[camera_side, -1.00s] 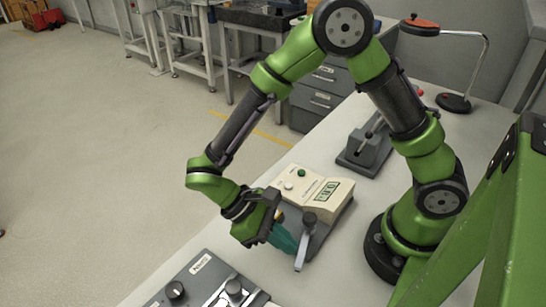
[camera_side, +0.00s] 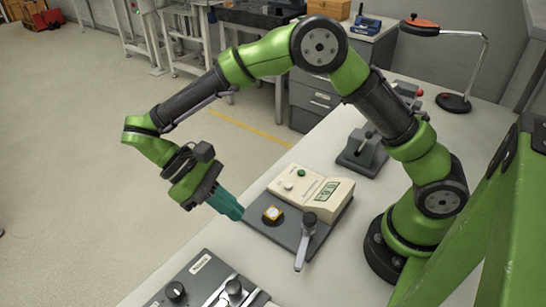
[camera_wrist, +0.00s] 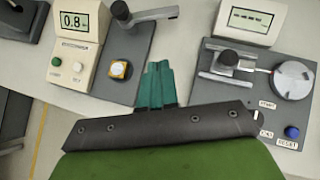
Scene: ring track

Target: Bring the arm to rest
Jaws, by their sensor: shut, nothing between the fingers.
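My gripper (camera_side: 232,208) has teal fingers and hangs from my green arm, tilted, in the air just left of a grey-based device with a cream display box (camera_side: 318,190). In the wrist view the gripper (camera_wrist: 159,72) shows its fingers together with nothing between them. A small yellow-rimmed piece with a white top (camera_side: 272,213) sits on that device's grey base, apart from the fingers. The piece also shows in the wrist view (camera_wrist: 119,70).
A lever handle (camera_side: 304,245) stands at the device's front. A second grey device (camera_side: 208,284) with knobs is at the front; its round metal disc (camera_wrist: 293,79) shows in the wrist view. A grey clamp-like fixture (camera_side: 363,152) and a lamp (camera_side: 455,102) stand farther back.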

